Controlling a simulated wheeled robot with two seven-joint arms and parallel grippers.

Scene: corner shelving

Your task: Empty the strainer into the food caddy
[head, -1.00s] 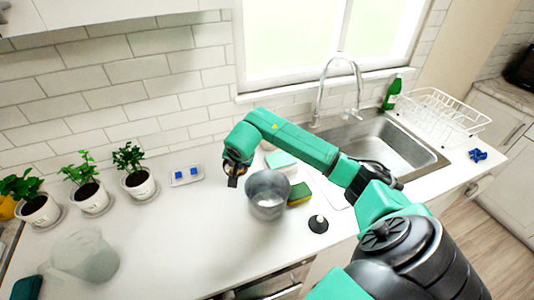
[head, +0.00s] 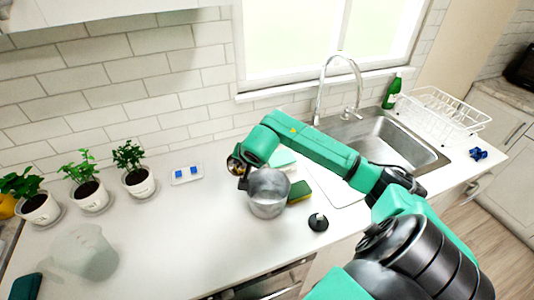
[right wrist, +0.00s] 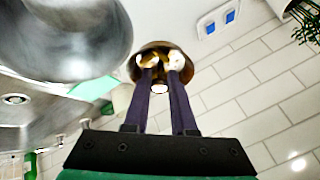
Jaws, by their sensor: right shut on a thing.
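My right gripper (head: 241,178) is just left of the grey metal bin that I take for the food caddy (head: 269,196), by its rim. In the right wrist view its fingers (right wrist: 161,64) are shut on a small round brass-coloured strainer (right wrist: 206,77). Pale bits show at the strainer near the fingertips; whether they are food scraps I cannot tell. The caddy (right wrist: 60,40) fills the upper left of that view, beside the strainer and apart from it in the picture. The caddy stands upright on the counter; its contents are not clear. My left gripper is not in view.
A green and yellow sponge (head: 299,192) and a black knobbed disc (head: 318,222) lie right of the caddy. The sink (head: 400,140) is farther right. Potted plants (head: 137,180) and a translucent grey container (head: 85,252) stand left. The counter's middle left is clear.

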